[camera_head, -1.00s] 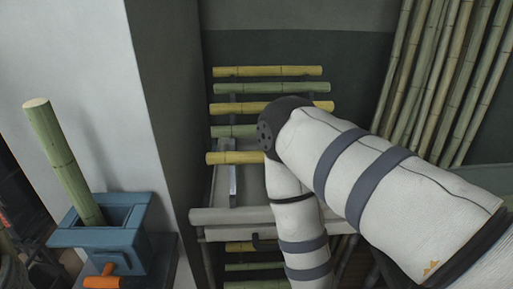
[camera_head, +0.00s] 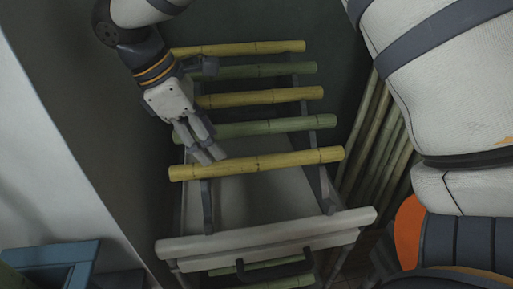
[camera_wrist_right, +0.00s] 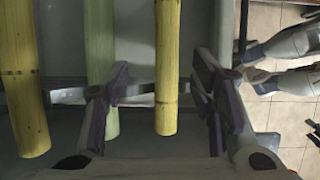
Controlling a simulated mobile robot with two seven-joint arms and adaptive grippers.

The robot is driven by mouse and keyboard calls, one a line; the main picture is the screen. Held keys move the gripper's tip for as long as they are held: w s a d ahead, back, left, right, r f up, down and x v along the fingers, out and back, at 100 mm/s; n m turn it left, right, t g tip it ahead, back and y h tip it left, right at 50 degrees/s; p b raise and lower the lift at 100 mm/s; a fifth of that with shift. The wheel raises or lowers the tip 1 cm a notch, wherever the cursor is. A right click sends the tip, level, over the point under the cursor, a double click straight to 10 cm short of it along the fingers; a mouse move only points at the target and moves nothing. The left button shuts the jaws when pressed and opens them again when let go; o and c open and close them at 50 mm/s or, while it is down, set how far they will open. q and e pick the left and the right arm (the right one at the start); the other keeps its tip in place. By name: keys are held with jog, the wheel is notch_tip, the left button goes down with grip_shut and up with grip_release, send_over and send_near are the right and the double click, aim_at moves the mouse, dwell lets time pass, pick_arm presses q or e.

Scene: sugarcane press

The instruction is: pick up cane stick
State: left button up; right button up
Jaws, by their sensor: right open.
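Yellow and green cane sticks lie level across a stepped rack (camera_head: 268,237). The front yellow stick (camera_head: 285,161) is nearest me, with a green stick (camera_head: 265,128) behind it and another yellow stick (camera_head: 265,97) further back. My right gripper (camera_head: 209,156) is open, its fingers pointing down at the left part of the front yellow stick. In the right wrist view, a yellow stick (camera_wrist_right: 167,65) shows between the spread fingers (camera_wrist_right: 165,100), with gaps on both sides. A green stick (camera_wrist_right: 100,50) passes by the left finger. My left gripper is out of view.
More sticks lie on the rack's back rungs, including a yellow one (camera_head: 250,48). Upright canes (camera_head: 380,135) lean at the right. A blue box (camera_head: 55,262) stands at the lower left. A dark wall (camera_head: 90,110) is close to my right gripper's left.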

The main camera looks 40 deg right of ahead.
aim_at(220, 162)
jog(key=x, duration=0.4)
jog(key=a+x, duration=0.1)
jog(key=x, duration=0.1)
jog(key=shift+s+f, duration=0.25)
jog(key=shift+f, duration=0.05)
grip_shut()
jog(key=shift+r, duration=0.1)
